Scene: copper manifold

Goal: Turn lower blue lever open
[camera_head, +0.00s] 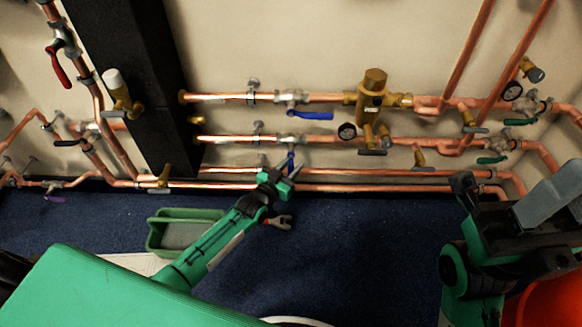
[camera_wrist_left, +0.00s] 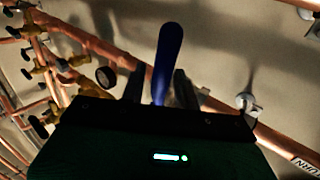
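The lower blue lever (camera_head: 291,160) is on the lower copper pipe in the head view and points down from its valve. My left gripper (camera_head: 286,176) is right at its lower end. In the left wrist view the blue lever (camera_wrist_left: 168,62) stands upright between the two dark fingers of my left gripper (camera_wrist_left: 160,88). The fingers are apart, with a gap beside the lever; contact is not clear. Another blue lever (camera_head: 312,115) lies level on the pipe above. My right gripper (camera_head: 505,215) is at the lower right, away from the pipes; its finger opening is unclear.
Brass fittings and a gauge (camera_head: 347,131) sit right of the blue levers. A black column (camera_head: 135,70) stands to the left. A green tray (camera_head: 155,234) and a red-handled tool (camera_head: 283,221) are on the blue floor, which is clear at centre right.

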